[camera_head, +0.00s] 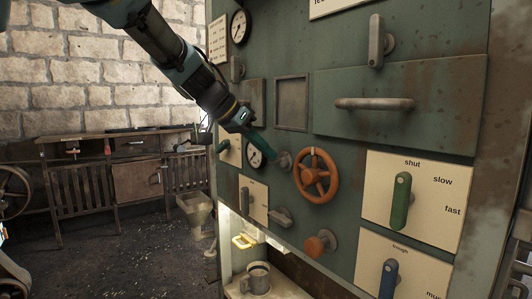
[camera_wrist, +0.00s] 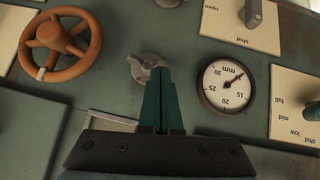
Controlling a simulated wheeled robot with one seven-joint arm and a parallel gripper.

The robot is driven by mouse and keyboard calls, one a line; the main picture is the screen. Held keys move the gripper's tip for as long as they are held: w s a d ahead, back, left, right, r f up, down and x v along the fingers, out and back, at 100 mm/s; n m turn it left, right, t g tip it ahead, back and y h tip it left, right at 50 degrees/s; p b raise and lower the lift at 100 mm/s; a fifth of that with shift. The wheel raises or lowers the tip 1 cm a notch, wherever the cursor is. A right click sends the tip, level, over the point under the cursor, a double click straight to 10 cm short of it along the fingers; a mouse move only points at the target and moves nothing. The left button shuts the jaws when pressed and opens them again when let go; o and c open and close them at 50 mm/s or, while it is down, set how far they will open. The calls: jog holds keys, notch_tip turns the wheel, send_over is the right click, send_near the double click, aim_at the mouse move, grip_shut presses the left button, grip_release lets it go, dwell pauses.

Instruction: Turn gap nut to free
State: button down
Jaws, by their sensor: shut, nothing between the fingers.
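The gap nut (camera_head: 284,161) looks like a small grey winged knob on the green panel, left of the orange handwheel. In the wrist view the nut (camera_wrist: 146,66) lies just beyond my fingertips, which hide part of it. My gripper (camera_head: 272,152) has green fingers, shut with nothing between them, pointing at the nut. In the wrist view the gripper (camera_wrist: 161,72) overlaps the nut's edge; I cannot tell whether it touches. A round gauge marked mm (camera_wrist: 228,86) sits beside the nut, also in the head view (camera_head: 255,153).
The orange handwheel (camera_head: 316,175) stands out close to the nut. A grey lever (camera_head: 281,216) and an orange knob (camera_head: 319,243) sit below. A green lever (camera_head: 401,200) and a blue lever (camera_head: 389,279) are at the right. Open floor (camera_head: 130,260) lies left of the panel.

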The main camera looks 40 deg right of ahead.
jog(key=shift+w+f, duration=0.1)
jog(key=shift+f, duration=0.1)
jog(key=g+b, duration=0.1)
jog(key=w+f+n+g+b, duration=0.1)
jog(key=b, duration=0.1)
jog(key=shift+n+g, duration=0.3)
jog(key=shift+g, duration=0.1)
jog(key=g, duration=0.1)
jog(key=f+n+g+b, duration=0.1)
jog(key=n+g+b, duration=0.1)
jog(key=shift+w+f+h, duration=0.15)
jog(key=shift+w+h, duration=0.1)
jog(key=shift+h, duration=0.05)
jog(key=f+n+g+b, duration=0.1)
jog(key=g, duration=0.1)
jog(key=n+g+h+b, duration=0.1)
jog(key=n+g, duration=0.1)
jog(key=shift+f, duration=0.35)
jog(key=shift+s+f+n+g+h+b, duration=0.15)
jog(key=shift+n+g+h+b, duration=0.2)
jog(key=shift+n+g, duration=0.1)
jog(key=shift+s+f+n+g+h+b, duration=0.15)
jog(key=shift+n+g+h+b, duration=0.1)
jog(key=shift+n+g+h, duration=0.15)
